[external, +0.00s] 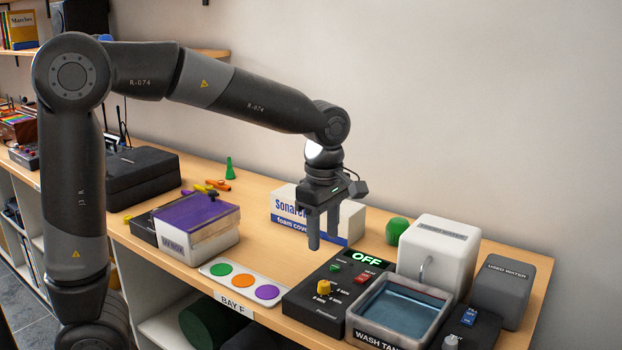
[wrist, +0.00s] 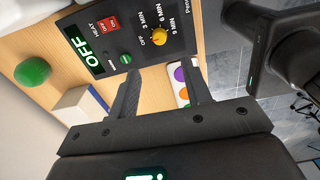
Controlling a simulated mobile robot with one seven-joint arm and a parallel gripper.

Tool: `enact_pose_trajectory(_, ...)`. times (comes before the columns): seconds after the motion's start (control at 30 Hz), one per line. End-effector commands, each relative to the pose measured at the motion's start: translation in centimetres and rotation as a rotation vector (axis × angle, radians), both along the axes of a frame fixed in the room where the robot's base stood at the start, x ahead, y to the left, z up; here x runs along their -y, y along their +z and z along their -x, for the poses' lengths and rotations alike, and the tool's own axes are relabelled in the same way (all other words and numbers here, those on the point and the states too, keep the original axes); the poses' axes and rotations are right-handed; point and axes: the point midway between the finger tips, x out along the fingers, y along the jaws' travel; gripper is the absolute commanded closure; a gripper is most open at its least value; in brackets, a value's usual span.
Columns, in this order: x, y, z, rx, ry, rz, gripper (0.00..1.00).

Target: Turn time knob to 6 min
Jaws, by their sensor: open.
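The time knob is a small yellow knob (external: 323,288) on the black control box (external: 318,312), near its front. In the wrist view the yellow knob (wrist: 159,36) has labels for 3, 6 and 9 MIN around it; I cannot tell surely which one it points to. The box's green display (external: 366,256) reads OFF. My gripper (external: 323,238) is open and empty, fingers pointing down, above the box and apart from the knob. In the wrist view the knob lies just beyond the gap between my two fingertips (wrist: 163,66).
A red HEAT switch (wrist: 109,24) and a green button (wrist: 125,59) share the box. The wash tank (external: 392,310) stands right of it, a white water container (external: 437,255) behind. A tray of coloured discs (external: 221,283) lies left. A white foam box (external: 352,222) stands behind.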

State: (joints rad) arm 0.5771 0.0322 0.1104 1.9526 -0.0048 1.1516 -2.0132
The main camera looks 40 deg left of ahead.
Motion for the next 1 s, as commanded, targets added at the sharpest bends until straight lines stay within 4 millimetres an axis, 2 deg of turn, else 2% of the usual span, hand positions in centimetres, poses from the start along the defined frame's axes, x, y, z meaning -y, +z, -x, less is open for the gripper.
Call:
enact_pose_trajectory(0.17,0.3,-1.2,-0.1,-0.007,0.025,-0.005,0.55)
enact_pose_trajectory(0.63,0.3,-9.3,-0.1,-0.006,0.023,-0.005,0.55)
enact_pose_trajectory(0.8,0.3,-10.7,-0.1,-0.004,0.023,-0.004,0.55)
enact_pose_trajectory(1.0,0.3,-10.9,-0.1,-0.002,0.022,-0.003,0.55)
